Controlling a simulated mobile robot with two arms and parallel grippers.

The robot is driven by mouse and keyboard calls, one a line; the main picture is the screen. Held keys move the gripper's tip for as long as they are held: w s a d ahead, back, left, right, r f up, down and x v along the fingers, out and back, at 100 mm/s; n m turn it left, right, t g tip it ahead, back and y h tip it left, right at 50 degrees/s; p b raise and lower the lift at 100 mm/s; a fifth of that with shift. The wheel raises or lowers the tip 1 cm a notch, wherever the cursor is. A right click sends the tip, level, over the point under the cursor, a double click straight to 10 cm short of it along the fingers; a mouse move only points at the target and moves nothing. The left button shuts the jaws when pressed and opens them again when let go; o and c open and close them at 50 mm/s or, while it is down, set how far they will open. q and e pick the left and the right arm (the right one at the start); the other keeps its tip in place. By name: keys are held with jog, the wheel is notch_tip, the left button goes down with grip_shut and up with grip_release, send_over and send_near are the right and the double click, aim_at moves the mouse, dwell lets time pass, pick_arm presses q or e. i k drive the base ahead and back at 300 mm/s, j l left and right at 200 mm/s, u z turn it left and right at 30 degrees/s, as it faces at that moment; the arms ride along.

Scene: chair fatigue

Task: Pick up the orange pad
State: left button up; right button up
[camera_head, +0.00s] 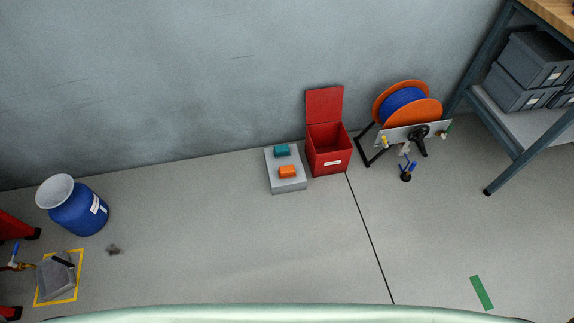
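The orange pad (287,172) is a small block lying on a low grey platform (289,186) on the floor by the wall. A teal pad (282,151) lies behind it on the same platform, apart from it. Nothing touches the orange pad from above. Neither of my grippers shows in the head view.
An open red bin (329,162) stands just right of the platform. A hose reel (406,104) and a workbench with grey boxes (535,60) are farther right. A blue barrel (78,209) stands left. A pale green edge (280,313) crosses the bottom. The middle floor is mostly clear.

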aim_at(288, 171)
jog(key=i+l+u, duration=0.25)
jog(key=i+l, duration=0.15)
jog(key=l, duration=0.25)
jog(key=i+l+u, duration=0.15)
jog(key=l, duration=0.2)
jog(key=i+l+u, duration=0.15)
jog(key=l, duration=0.2)
jog(key=i+l+u, duration=0.1)
jog(key=l, duration=0.25)
jog(key=i+l+u, duration=0.15)
jog(key=l, duration=0.25)
jog(key=i, duration=0.05)
